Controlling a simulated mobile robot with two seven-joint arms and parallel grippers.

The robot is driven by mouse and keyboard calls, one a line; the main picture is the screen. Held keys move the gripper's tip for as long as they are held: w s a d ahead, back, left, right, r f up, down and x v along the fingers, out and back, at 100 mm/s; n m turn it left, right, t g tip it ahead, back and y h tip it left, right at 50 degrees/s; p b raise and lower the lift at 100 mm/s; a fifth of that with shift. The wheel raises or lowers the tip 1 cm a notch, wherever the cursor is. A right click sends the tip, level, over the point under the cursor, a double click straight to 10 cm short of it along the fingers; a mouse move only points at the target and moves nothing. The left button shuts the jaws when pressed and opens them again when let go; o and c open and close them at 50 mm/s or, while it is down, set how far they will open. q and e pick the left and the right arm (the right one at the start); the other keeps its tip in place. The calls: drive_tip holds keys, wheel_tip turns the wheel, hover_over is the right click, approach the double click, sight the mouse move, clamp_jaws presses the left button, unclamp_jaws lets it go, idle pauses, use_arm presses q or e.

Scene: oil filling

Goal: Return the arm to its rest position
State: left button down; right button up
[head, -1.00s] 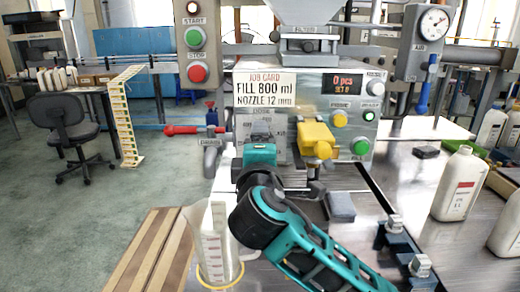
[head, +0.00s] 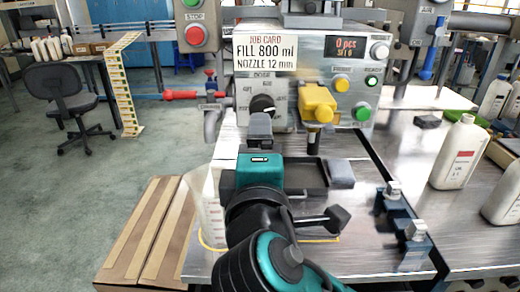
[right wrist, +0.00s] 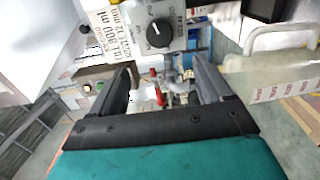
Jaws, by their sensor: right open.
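My right arm comes up from the bottom centre of the head view. Its teal gripper (head: 260,130) points at the machine front, just below the black dose dial (head: 262,104). In the right wrist view, the right gripper (right wrist: 168,82) has its two dark fingers wide apart with nothing held between them. The dial (right wrist: 158,34) shows beyond the fingers there. My left gripper is not in view.
A clear measuring jug (head: 208,212) stands left of my arm, partly hidden by it. A yellow nozzle block (head: 318,103) hangs right of the gripper. A clamp fixture (head: 402,225) and white bottles (head: 459,152) stand at the right.

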drive_tip(key=s+d+f+m+g, duration=0.2)
drive_tip(key=d+f+m+g, duration=0.25)
drive_tip(key=f, duration=0.45)
drive_tip(key=s+d+f+m+g, duration=0.2)
drive_tip(key=d+f+m+g, duration=0.1)
drive_tip(key=d+f, duration=0.4)
drive_tip(key=s+d+f+m+g, duration=0.3)
drive_tip(key=s+d+f+m, duration=0.15)
drive_tip(key=s+f, duration=0.3)
drive_tip(key=s+d+f+m+g, duration=0.4)
drive_tip(key=s+d+f, duration=0.15)
drive_tip(key=s, duration=0.25)
drive_tip(key=w+a+f+t+y+p, duration=0.2)
drive_tip(key=w+a+f+t, duration=0.1)
drive_tip(key=w+f+t, duration=0.4)
drive_tip(key=shift+a+f+n, duration=0.25)
drive_tip(key=shift+f+n, duration=0.05)
drive_tip(key=shift+f, duration=0.05)
drive_tip(key=shift+w, duration=0.1)
